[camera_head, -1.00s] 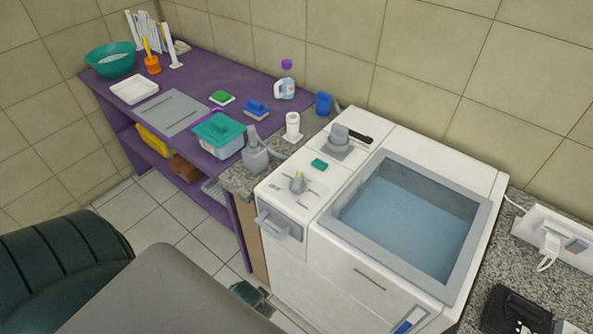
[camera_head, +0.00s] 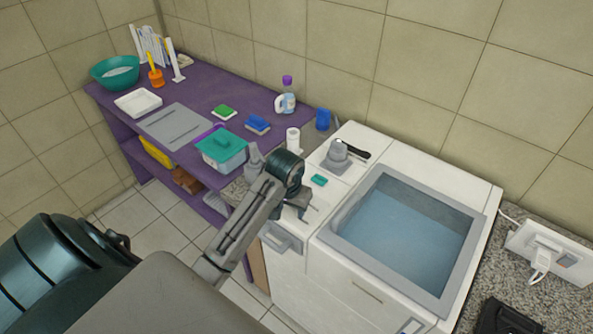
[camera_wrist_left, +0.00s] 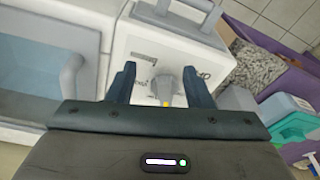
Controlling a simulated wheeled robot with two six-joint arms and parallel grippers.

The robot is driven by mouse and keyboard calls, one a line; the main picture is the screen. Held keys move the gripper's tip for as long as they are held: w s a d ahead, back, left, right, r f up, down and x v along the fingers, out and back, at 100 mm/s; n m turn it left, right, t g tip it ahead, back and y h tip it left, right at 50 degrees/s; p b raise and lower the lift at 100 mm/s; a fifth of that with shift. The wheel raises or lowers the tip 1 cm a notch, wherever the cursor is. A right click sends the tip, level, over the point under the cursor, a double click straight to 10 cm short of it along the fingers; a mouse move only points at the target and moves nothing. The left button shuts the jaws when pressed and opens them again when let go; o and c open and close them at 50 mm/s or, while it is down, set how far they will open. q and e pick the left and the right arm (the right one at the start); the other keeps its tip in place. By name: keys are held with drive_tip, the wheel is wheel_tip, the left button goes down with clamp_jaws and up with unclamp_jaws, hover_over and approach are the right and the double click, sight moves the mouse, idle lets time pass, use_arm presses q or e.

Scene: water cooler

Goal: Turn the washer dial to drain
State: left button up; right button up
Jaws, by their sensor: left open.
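The white washer (camera_head: 345,285) stands at the right with its water-filled tub (camera_head: 405,235). My left gripper (camera_head: 302,207) is over the washer's front-left control panel and hides the dial in the head view. In the left wrist view the grey dial (camera_wrist_left: 164,86) with a yellow mark shows between the two open fingers of my left gripper (camera_wrist_left: 160,85). A gap shows on each side of the dial, wider at its left. The printed labels around the dial are partly hidden and too small to read. My right gripper is not in view.
The purple table (camera_head: 190,85) at left holds a lidded teal box (camera_head: 221,150) and bottles.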

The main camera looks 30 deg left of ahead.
use_arm(q)
drive_tip(key=w+a+r+n, duration=0.1)
drive_tip(key=w+a+r, duration=0.2)
drive_tip(key=w+r, duration=0.35)
drive_tip(key=f, duration=0.4)
drive_tip(key=w+f+p, duration=0.1)
drive_tip(key=f, duration=0.2)
drive_tip(key=w+f+p, duration=0.1)
drive_tip(key=f, duration=0.3)
drive_tip(key=shift+w+a+f, duration=0.15)
drive_tip(key=shift+a+f, duration=0.1)
drive_tip(key=shift+f, duration=0.05)
clamp_jaws()
